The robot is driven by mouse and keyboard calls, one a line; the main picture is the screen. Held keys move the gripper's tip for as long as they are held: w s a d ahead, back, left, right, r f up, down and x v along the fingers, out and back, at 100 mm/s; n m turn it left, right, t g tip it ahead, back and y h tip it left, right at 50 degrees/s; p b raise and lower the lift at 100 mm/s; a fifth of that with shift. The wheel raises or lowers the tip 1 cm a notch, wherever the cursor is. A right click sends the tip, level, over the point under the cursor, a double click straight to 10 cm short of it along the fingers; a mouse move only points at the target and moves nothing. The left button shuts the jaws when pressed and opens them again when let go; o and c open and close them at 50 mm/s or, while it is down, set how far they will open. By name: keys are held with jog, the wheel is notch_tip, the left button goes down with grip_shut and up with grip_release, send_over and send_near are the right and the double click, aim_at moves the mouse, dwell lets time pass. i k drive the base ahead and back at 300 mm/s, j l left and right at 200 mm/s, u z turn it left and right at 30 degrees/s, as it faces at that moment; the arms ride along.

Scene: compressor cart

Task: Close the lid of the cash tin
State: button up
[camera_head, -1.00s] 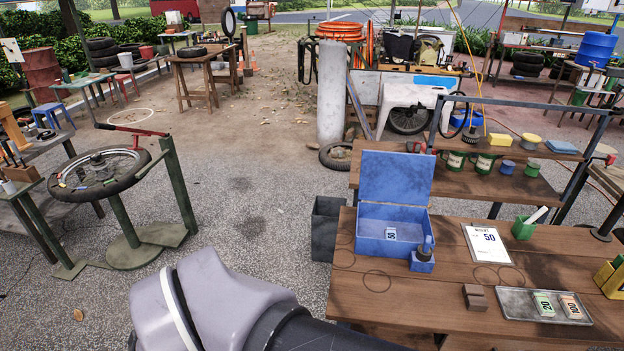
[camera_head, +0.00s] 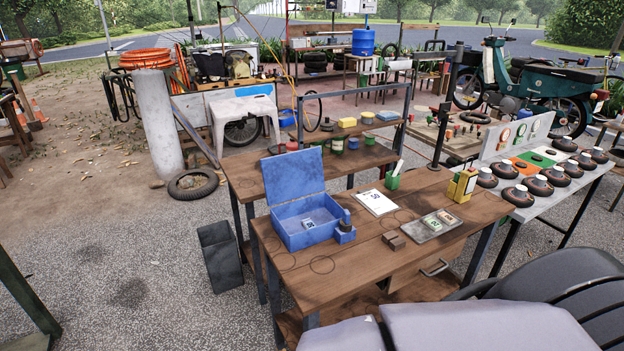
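The blue cash tin (camera_head: 306,236) stands on the wooden table (camera_head: 325,273) near its left end. Its lid (camera_head: 292,173) is up, leaning at the back of the tin, with the inside facing me. A small white label marked 50 (camera_head: 308,223) shows inside the tin. A blue block with a dark stamp or knob (camera_head: 345,231) stands at the tin's right front corner. Parts of my arm show at the bottom right, well in front of the table. My gripper is not in view.
A paper pad (camera_head: 377,203), a green holder (camera_head: 392,181), a brown block (camera_head: 393,240) and a tray (camera_head: 429,229) with notes lie right of the tin. A raised shelf stands behind. A dark bin (camera_head: 219,257) stands left of the table.

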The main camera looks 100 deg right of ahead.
aim_at(292, 174)
jog(key=i+l+z, duration=0.2)
jog(key=l+z, duration=0.25)
jog(key=i+l+z, duration=0.1)
jog(key=i+z, duration=0.3)
jog(key=i+l+z, duration=0.2)
jog(key=z, duration=0.25)
jog(key=i+z, duration=0.3)
jog(key=z, duration=0.15)
jog(key=i+z, duration=0.4)
jog(key=i+j+z, duration=0.15)
jog(key=z, duration=0.3)
jog(key=i+j+z, duration=0.3)
jog(key=z, duration=0.15)
jog(key=i+z, duration=0.2)
jog(key=z, duration=0.25)
jog(key=i+j+z, duration=0.1)
jog(key=z, duration=0.35)
jog(key=i+j+z, duration=0.2)
jog(key=z, duration=0.25)
jog(key=i+j+z, duration=0.15)
jog(key=z, duration=0.3)
jog(key=i+j+z, duration=0.1)
jog(key=j+z, duration=0.2)
jog(key=z, duration=0.15)
jog(key=j+z, duration=0.25)
jog(key=z, duration=0.2)
jog(key=l+u, duration=0.25)
jog(key=u, duration=0.25)
jog(key=i+l, duration=0.05)
